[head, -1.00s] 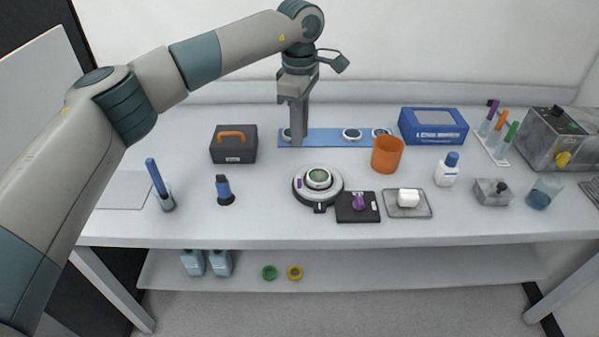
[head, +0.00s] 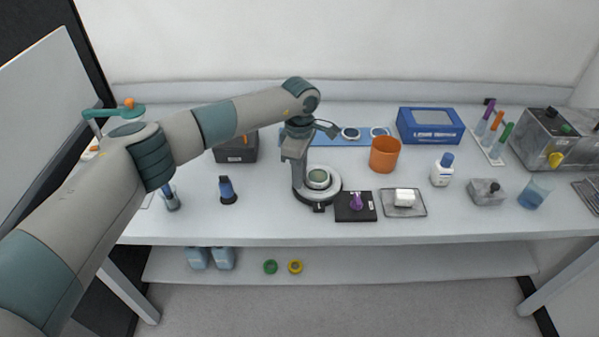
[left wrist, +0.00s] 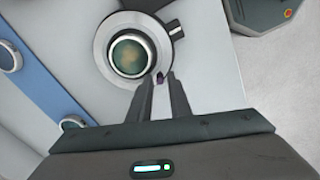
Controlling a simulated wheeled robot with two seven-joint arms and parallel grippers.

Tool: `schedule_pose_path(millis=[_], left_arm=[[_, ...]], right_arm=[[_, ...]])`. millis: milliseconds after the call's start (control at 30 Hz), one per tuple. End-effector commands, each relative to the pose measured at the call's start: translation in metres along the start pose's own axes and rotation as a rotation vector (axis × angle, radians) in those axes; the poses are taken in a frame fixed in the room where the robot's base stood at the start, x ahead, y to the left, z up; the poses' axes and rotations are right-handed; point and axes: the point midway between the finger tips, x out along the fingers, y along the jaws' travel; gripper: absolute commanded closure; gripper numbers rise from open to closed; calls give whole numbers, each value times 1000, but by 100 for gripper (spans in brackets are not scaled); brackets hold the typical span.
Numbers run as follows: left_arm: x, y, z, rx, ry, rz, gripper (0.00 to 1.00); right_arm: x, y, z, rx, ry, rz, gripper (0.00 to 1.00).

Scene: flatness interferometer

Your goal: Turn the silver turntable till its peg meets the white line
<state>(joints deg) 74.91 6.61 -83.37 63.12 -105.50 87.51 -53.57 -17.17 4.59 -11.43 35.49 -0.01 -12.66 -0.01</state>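The silver turntable (head: 334,190) sits on a dark round base on the bench and carries a round piece with a pale rim and greenish top (head: 319,178). The turntable shows in the left wrist view (left wrist: 101,45) too. Its purple peg (left wrist: 160,77) shows there at the rim, between my fingertips; in the head view my gripper hides it. My left gripper (head: 303,192) points down at the turntable's left side. Its fingers (left wrist: 160,82) stand a little apart, with no clear contact on the peg. A black tab (head: 319,208) juts from the base's front; I cannot make out the white line. My right gripper is out of view.
A black pad with a purple-knobbed piece (head: 356,203) lies close right of the turntable. An orange cup (head: 385,155) stands behind right. A blue strip with round pieces (head: 351,140) lies behind. A dark blue-topped item (head: 227,190) stands left, with clear bench between.

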Motion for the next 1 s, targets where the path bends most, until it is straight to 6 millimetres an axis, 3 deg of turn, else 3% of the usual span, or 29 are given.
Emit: schedule_pose_path(millis=[333,400,433,1000], left_arm=[[2,0,0,1,0,1,82],[2,0,0,0,0,1,99],[2,0,0,0,0,1,100],[3,-2,2,-45,-1,1,100]], right_arm=[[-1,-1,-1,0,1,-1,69],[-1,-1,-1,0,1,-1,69],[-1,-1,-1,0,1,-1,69],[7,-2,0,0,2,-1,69]])
